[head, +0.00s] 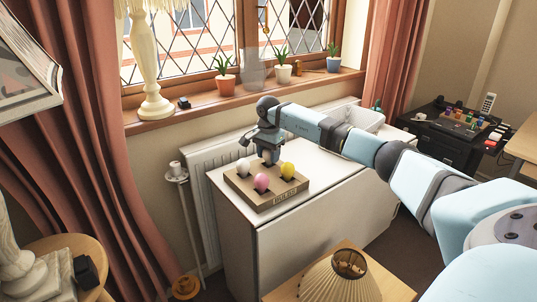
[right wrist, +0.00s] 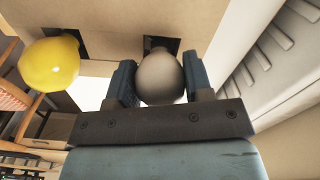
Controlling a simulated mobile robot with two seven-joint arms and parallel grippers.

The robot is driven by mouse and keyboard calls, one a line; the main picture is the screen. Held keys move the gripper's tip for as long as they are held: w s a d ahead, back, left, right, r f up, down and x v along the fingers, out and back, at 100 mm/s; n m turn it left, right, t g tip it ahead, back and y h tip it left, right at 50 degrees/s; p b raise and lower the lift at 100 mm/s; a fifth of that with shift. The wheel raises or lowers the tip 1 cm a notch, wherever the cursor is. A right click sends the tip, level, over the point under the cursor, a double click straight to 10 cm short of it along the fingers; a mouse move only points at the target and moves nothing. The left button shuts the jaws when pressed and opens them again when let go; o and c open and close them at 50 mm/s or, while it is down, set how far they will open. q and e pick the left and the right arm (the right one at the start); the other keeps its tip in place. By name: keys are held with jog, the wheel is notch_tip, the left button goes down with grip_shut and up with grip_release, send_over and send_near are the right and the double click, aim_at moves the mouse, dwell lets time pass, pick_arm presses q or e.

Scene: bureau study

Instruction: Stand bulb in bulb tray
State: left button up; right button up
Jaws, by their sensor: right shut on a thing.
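The bulb tray (head: 274,194) is a brown box with square holes on top of the white cabinet. A white bulb (head: 244,167) stands at its left, a pink bulb (head: 261,182) at the front and a yellow bulb (head: 288,170) at the right. My right gripper (head: 269,158) points down over the tray's back corner. In the right wrist view its fingers are shut on a greyish-white bulb (right wrist: 161,78), in line with a dark square hole. I cannot tell whether its base is inside the hole. In the head view this bulb is hidden. My left gripper is not in view.
The white cabinet (head: 310,195) has free top around the tray. A radiator (head: 205,160) and the window sill (head: 200,112) with potted plants lie behind. A candle stand (head: 177,172) is at left. A lamp shade (head: 340,280) stands in front.

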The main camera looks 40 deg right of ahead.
jog(key=shift+f, duration=0.35)
jog(key=o, duration=0.9)
jog(key=shift+o, duration=0.2)
jog(key=shift+r+p, duration=2.75)
jog(key=shift+r, duration=0.75)
